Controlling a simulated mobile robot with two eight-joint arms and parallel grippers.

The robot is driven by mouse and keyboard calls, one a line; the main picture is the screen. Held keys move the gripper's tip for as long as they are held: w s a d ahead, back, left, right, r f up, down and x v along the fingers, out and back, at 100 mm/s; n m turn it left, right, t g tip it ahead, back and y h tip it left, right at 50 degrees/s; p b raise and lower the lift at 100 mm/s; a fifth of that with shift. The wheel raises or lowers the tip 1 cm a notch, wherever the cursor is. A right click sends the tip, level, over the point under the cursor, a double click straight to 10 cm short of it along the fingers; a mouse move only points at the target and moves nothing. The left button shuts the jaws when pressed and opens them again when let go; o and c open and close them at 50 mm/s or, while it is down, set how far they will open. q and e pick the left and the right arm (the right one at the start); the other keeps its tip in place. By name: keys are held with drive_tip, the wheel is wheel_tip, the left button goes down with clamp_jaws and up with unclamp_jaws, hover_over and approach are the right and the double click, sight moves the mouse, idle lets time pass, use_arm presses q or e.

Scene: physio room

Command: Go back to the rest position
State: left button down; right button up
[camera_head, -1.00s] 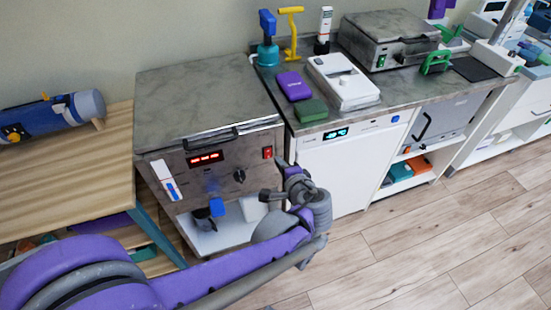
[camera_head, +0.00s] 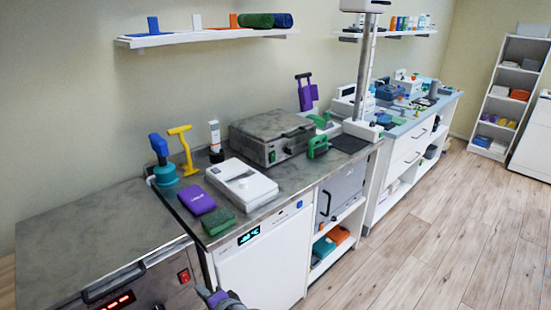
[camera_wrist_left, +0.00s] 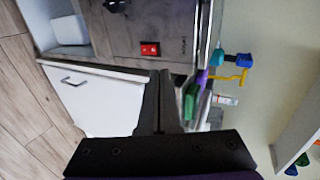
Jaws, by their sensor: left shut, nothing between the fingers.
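My left gripper (camera_head: 205,291) shows only as a small grey and purple tip at the bottom edge of the head view. It is in front of the metal cabinet with the red display (camera_head: 118,300). In the left wrist view its dark fingers (camera_wrist_left: 163,76) are together, with nothing between them. They point towards the cabinet front, near its red switch (camera_wrist_left: 150,49). The rest of the left arm is out of the head view. My right gripper is in neither view.
The counter (camera_head: 215,165) holds a white device (camera_head: 241,181), a purple case (camera_head: 197,201), a green block (camera_head: 219,221) and a metal heater box (camera_head: 271,137). A white fridge-like unit (camera_head: 265,265) stands below. A wall shelf (camera_head: 205,36) hangs above. The wooden floor (camera_head: 445,230) on the right is clear.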

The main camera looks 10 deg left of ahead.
use_arm(q)
drive_tip(key=s+d+f+n+g+h, duration=0.2)
drive_tip(key=s+f+n+h, duration=0.25)
drive_tip(key=s, duration=0.45)
drive_tip(key=s+d+f+n+g+h, duration=0.1)
drive_tip(key=s+d+f+n+h, duration=0.3)
drive_tip(key=s, duration=0.5)
wheel_tip(320, 180, up, 14)
drive_tip(key=w+a+h+p, duration=0.1)
drive_tip(key=w+p, duration=0.1)
drive_tip(key=p, duration=1)
drive_tip(key=shift+w+f+m, duration=0.25)
drive_tip(key=shift+w+m, duration=0.1)
drive_tip(key=shift+w, duration=0.05)
drive_tip(key=shift+s, duration=0.1)
drive_tip(key=shift+s, duration=0.1)
